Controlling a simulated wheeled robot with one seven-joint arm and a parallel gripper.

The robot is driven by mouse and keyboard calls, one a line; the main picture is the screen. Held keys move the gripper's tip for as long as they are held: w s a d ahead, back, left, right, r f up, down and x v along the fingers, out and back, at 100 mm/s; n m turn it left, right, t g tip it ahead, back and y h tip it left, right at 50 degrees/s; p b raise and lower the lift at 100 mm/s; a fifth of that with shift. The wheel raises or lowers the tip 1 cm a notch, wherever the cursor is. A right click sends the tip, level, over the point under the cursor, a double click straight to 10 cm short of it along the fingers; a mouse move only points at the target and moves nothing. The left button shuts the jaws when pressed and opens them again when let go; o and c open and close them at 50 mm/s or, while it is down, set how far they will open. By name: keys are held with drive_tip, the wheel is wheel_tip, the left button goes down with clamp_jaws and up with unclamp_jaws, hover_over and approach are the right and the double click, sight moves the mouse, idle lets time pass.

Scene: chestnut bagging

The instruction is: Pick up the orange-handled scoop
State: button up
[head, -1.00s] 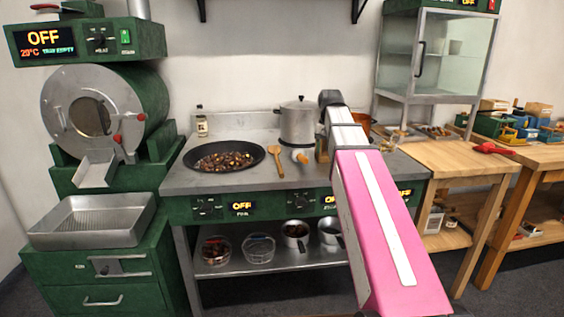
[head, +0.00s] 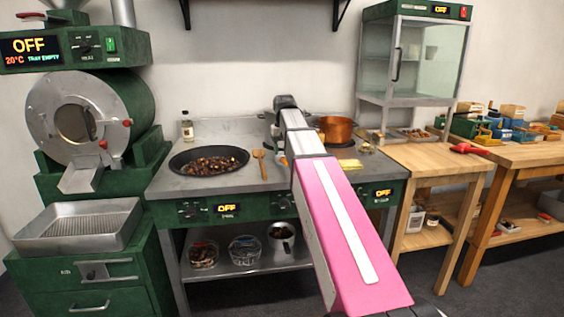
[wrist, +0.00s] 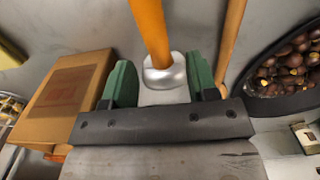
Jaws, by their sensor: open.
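The orange-handled scoop shows in the wrist view as an orange handle (wrist: 150,28) with a silver metal part at its near end. The rest of the scoop is out of the picture. My gripper (wrist: 160,66) is open, with its two green fingers on either side of the silver part. A gap shows on both sides, and I cannot tell the height between fingers and scoop. In the head view my pink arm reaches over the stove top and mostly hides the gripper and scoop.
A wooden spoon (head: 260,164) lies beside a black pan of chestnuts (head: 208,161); the spoon's handle also runs close to the right finger in the wrist view (wrist: 232,38). A brown box (wrist: 62,98) lies left of the fingers. A copper pot (head: 336,129) stands behind.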

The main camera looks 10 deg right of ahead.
sight(285, 160)
drive_tip(key=f, duration=0.4)
drive_tip(key=shift+s+d+f, duration=0.15)
drive_tip(key=shift+s+f, duration=0.05)
drive_tip(key=shift+f, duration=0.05)
drive_tip(key=shift+c, duration=0.3)
clamp_jaws()
drive_tip(key=shift+r, duration=0.1)
drive_tip(key=shift+r, duration=0.4)
drive_tip(key=r, duration=0.3)
drive_tip(key=shift+s+a+r, duration=0.1)
drive_tip(key=shift+a+r, duration=0.1)
drive_tip(key=shift+r, duration=0.15)
drive_tip(key=s+a+r, duration=0.5)
drive_tip(key=a+r, duration=0.1)
drive_tip(key=a, duration=0.3)
drive_tip(key=shift+s+a+r, duration=0.2)
drive_tip(key=shift+s+a, duration=0.15)
